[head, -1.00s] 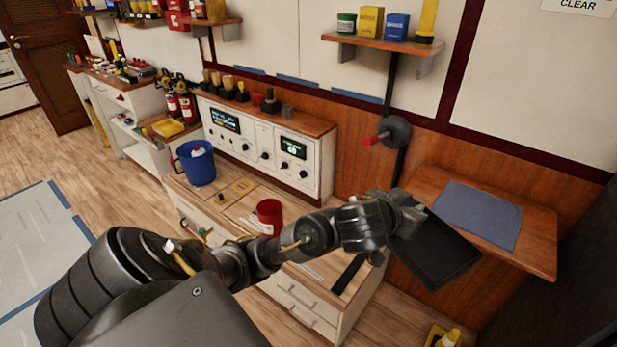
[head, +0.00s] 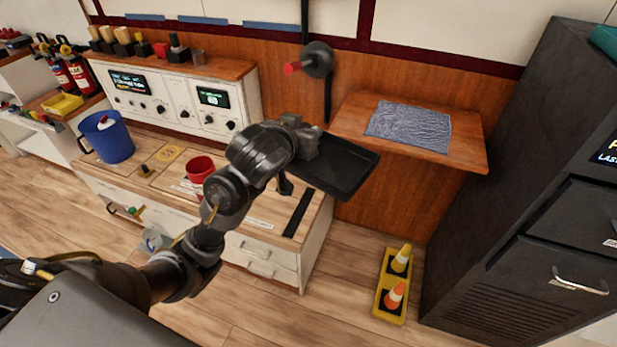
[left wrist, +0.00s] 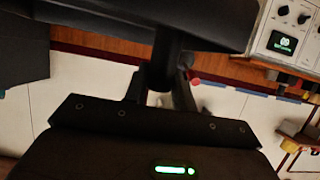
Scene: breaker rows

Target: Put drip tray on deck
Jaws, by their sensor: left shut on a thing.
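The drip tray (head: 342,168) is a flat black rectangular tray with a low rim. My left gripper (head: 310,148) is shut on its near left edge and holds it in the air, in front of the wooden wall and left of the wooden wall shelf (head: 462,158). The tray also shows as a dark slab across the top of the left wrist view (left wrist: 185,18), with my left gripper (left wrist: 165,85) below it. I cannot tell which surface is the deck. My right gripper is not in view.
A grey-blue mat (head: 408,127) lies on the shelf. A bench (head: 262,232) below holds a red mug (head: 200,168) and a blue bucket (head: 107,138). A dark cabinet (head: 510,190) stands right. Cones on a yellow base (head: 392,287) stand on the floor.

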